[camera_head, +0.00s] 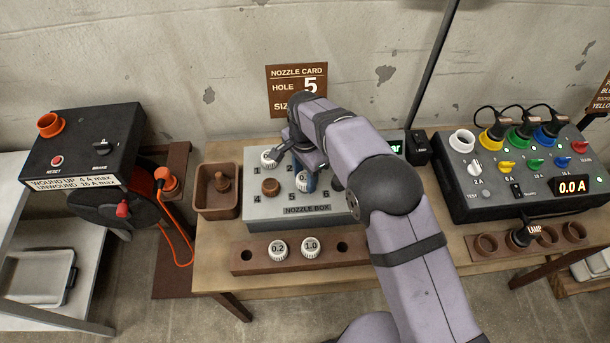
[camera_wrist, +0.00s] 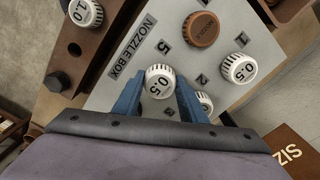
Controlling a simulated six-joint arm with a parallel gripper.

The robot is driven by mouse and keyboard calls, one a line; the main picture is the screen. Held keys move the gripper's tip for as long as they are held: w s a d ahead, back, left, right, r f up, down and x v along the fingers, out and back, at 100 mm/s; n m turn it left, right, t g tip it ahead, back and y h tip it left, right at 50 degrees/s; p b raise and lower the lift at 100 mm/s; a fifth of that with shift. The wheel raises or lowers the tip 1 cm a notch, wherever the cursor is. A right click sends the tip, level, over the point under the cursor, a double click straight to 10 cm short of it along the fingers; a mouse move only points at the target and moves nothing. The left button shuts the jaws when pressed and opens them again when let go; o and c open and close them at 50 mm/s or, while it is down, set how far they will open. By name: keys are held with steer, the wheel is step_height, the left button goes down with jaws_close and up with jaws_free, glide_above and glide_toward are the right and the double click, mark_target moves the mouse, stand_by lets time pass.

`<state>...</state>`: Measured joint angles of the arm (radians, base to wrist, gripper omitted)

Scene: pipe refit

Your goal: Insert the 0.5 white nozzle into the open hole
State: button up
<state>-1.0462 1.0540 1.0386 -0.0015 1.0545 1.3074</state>
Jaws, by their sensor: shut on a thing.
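My gripper (camera_wrist: 158,95) is shut on a white 0.5 nozzle (camera_wrist: 158,80), its blue fingers on either side. In the head view this nozzle (camera_head: 302,182) is at position 5 of the grey nozzle box (camera_head: 255,209). I cannot tell whether it is seated or just above the hole, since the hole is hidden under it. A second white 0.5 nozzle (camera_wrist: 239,67) sits at position 1. A brown plug (camera_head: 271,187) fills position 4. Another white nozzle (camera_wrist: 205,102) by label 2 is partly hidden behind a finger. My arm hides the box's right side.
A brown rack (camera_head: 262,267) in front holds the 0.2 nozzle (camera_head: 278,249) and the 1.0 nozzle (camera_head: 310,247), with an empty hole at each end. A brown bin (camera_head: 217,205) stands left. The nozzle card (camera_head: 283,90) on the wall reads hole 5; its size is hidden.

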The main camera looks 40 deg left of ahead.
steer(key=shift+f+b, duration=0.35)
steer(key=shift+f, duration=0.2)
stand_by(0.4)
steer(key=o, duration=1.6)
steer(key=shift+o, duration=0.2)
steer(key=shift+r, duration=0.15)
steer(key=shift+r+p, duration=2.5)
steer(key=shift+r, duration=1.15)
